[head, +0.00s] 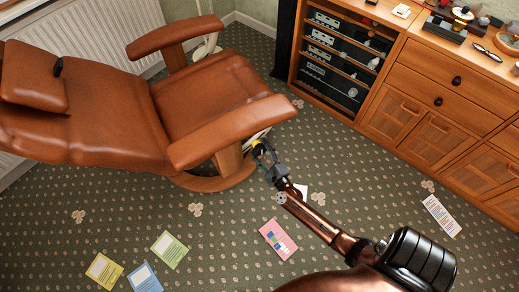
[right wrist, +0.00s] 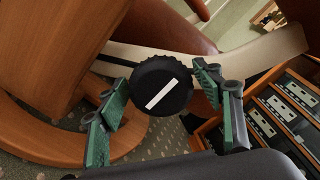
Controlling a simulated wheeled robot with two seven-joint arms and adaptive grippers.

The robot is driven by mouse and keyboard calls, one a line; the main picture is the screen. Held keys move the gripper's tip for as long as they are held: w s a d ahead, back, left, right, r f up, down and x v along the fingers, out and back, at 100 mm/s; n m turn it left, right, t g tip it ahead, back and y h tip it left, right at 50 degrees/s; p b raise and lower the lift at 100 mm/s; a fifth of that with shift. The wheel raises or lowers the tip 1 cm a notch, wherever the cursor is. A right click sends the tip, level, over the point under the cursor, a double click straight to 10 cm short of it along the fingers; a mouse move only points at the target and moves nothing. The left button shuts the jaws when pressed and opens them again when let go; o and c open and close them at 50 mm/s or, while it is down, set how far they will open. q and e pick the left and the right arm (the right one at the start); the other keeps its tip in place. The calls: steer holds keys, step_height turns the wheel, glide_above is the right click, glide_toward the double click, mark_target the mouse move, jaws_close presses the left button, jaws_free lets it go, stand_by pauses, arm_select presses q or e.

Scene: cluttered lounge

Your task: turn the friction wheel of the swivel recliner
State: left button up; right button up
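The swivel recliner (head: 215,95) is brown leather on a round wooden base, with its back laid down to the left in the head view. Its friction wheel (right wrist: 162,86) shows in the right wrist view as a black, ridged disc with a white bar across its face, slanting up to the right. My right gripper (head: 262,154) is beside the recliner's near armrest, at the wheel. In the right wrist view its green-padded fingers (right wrist: 163,95) are apart, one on each side of the wheel; I cannot tell whether they touch it. My left gripper is out of view.
A wooden cabinet (head: 430,95) with a glass-fronted equipment rack stands at the right. Coloured leaflets, including a pink one (head: 278,239), lie on the patterned carpet. A curved pale bar (right wrist: 240,50) passes behind the wheel. The wooden base (right wrist: 40,130) is close at left.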

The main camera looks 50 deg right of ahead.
steer(key=shift+o, duration=0.5)
steer(key=v, duration=1.2)
